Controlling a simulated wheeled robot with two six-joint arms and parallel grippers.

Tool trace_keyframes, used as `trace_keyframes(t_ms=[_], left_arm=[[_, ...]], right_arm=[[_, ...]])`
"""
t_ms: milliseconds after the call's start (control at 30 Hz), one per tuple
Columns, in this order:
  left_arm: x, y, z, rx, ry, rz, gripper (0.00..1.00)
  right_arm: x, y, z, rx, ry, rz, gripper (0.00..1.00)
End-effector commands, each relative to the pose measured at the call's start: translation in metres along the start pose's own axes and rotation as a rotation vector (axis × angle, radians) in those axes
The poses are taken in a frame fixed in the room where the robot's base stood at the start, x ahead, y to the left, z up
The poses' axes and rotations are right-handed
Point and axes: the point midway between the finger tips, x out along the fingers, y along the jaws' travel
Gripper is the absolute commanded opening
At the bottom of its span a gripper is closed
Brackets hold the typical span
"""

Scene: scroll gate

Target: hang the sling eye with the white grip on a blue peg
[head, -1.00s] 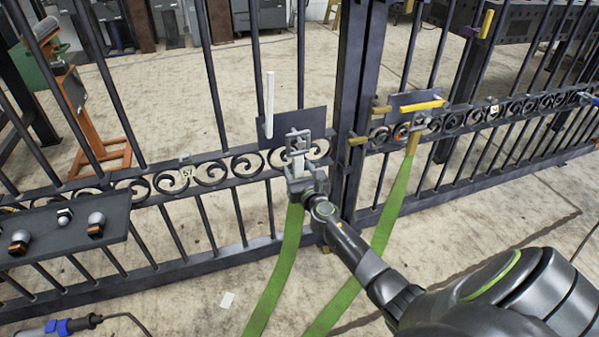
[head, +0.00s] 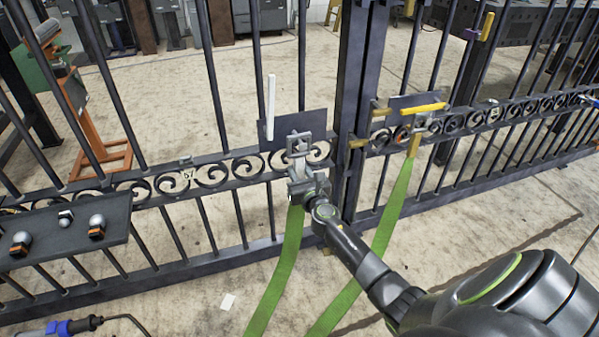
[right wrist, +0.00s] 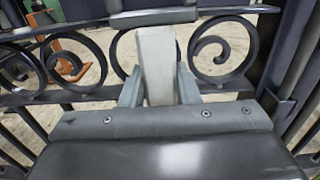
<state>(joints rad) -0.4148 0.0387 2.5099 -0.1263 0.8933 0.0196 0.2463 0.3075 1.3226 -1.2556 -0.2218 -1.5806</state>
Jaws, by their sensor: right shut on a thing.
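My right gripper (head: 301,178) is in front of the left gate leaf, beside the centre posts. It is shut on the white grip (right wrist: 157,62), which stands between its fingers in the right wrist view. The grey sling eye (head: 299,140) is just above the gripper, in front of a dark plate (head: 315,122). I cannot tell whether it touches the plate. A green strap (head: 284,262) hangs below. My left gripper is not in view.
A white upright bar (head: 270,108) stands by the dark plate. Right of the posts (head: 357,110) are a yellow bar (head: 423,107) and a yellow-grip eye (head: 415,140) with another green strap. A shelf with knobs (head: 66,228) is at left.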

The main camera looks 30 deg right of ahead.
Motion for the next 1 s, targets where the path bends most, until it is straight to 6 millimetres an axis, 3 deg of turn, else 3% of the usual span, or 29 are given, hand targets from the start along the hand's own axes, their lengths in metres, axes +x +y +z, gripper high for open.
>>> trace_keyframes(t_ms=[567,1000], left_arm=[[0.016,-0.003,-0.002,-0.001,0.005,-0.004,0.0],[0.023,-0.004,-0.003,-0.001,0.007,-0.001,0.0]], right_arm=[[-0.001,0.0,0.015,0.0,-0.001,0.0,0.02],[-0.021,0.0,0.015,0.001,-0.001,0.0,0.02]])
